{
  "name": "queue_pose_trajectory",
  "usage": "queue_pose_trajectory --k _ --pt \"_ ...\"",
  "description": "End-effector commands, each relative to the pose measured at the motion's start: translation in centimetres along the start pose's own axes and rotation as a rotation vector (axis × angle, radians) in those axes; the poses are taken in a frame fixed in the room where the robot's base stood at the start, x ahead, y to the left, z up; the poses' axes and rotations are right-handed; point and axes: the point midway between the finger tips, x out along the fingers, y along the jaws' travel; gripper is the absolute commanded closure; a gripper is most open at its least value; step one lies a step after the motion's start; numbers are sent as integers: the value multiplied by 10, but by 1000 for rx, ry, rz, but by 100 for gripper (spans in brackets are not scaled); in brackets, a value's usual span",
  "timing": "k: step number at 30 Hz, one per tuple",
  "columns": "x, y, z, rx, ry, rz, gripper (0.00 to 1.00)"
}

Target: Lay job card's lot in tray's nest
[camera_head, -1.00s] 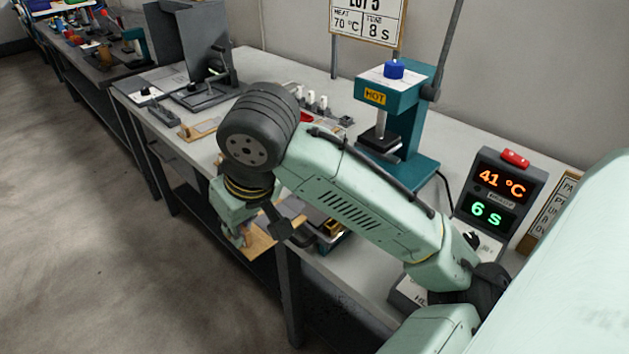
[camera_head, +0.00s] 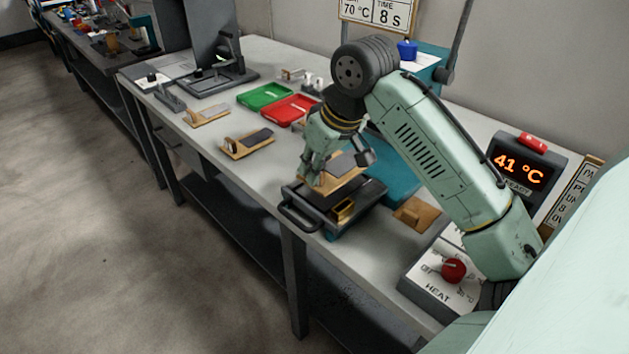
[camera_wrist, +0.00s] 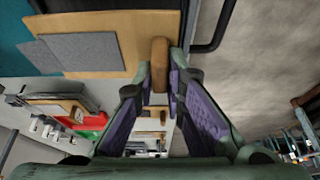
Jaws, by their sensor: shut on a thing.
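My gripper (camera_head: 318,178) is shut on the peg handle (camera_wrist: 160,62) of a wooden board (camera_wrist: 110,45) that carries a grey sheet (camera_wrist: 82,52). In the head view this held board (camera_head: 343,184) is over the dark tray (camera_head: 318,226), which has a bar handle at its front left. Whether board and tray touch cannot be told. A small yellow-edged part (camera_head: 343,209) shows in the tray; the nest is mostly hidden by the board. The job card (camera_head: 375,10) on the wall reads 70 °C and 8 S; its top is cut off.
The teal press (camera_head: 427,66) is partly hidden by my arm. A heat control box (camera_head: 440,285) and wooden plate (camera_head: 416,213) stand right.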

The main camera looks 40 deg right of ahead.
Motion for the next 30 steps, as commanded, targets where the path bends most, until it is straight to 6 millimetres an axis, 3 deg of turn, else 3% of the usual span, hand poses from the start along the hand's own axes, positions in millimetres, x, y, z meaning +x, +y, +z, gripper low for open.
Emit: queue_pose_trajectory --k 6,18,19,27,30 --pt "30 0 13 1 -3 2 100" --pt "32 -1 13 0 0 -2 100" --pt "32 0 13 0 -1 -1 88" --pt "31 0 13 0 -1 -1 70" --pt "31 0 13 0 -1 -1 69"
